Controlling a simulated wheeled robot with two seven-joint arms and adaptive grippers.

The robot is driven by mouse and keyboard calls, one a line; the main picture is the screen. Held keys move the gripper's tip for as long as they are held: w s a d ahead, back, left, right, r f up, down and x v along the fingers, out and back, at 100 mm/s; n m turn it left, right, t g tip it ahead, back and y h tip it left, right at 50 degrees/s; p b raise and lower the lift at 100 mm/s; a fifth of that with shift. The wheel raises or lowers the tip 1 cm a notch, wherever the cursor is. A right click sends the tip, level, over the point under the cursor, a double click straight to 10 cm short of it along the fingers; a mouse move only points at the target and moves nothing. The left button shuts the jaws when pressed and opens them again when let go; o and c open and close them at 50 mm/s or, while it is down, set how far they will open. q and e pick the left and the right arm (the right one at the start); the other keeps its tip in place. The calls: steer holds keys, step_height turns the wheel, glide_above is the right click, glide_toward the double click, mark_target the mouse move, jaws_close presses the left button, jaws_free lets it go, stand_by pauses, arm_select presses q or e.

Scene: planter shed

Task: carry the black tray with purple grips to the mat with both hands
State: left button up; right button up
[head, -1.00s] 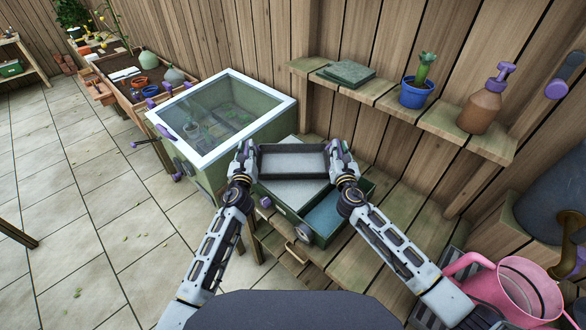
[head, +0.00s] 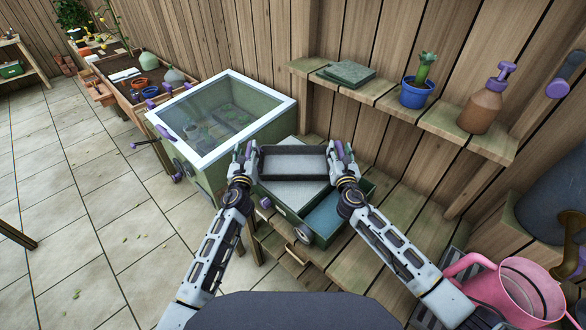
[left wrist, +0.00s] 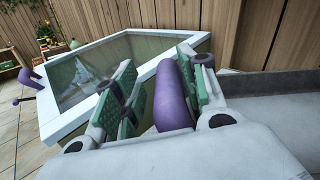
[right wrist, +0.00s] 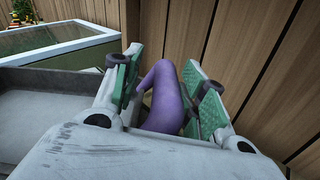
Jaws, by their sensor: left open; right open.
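The black tray (head: 294,163) with a grey inside is level between my two grippers, over a green open box. I cannot tell whether it touches what lies below. My left gripper (head: 244,148) is open around the tray's left purple grip, which shows between the green finger pads in the left wrist view (left wrist: 172,95). My right gripper (head: 337,148) is open around the right purple grip, which shows between its pads in the right wrist view (right wrist: 166,98). I cannot identify the mat for sure; a pale flat surface (head: 293,192) shows under the tray.
The green box (head: 281,206) also holds a blue area (head: 325,214). A glass-topped cold frame (head: 226,112) stands close on the left. A wall shelf (head: 440,122) with a cactus pot (head: 416,93) and pump bottle (head: 484,103) is right. A pink watering can (head: 512,292) is front right.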

arm_select(q)
steer(key=o, duration=0.8)
steer(key=shift+s, duration=0.2)
steer(key=s, duration=1.1)
steer(key=shift+s+d, duration=0.2)
steer(key=shift+s, duration=0.05)
stand_by(1.1)
arm_select(e)
steer(key=o, duration=0.8)
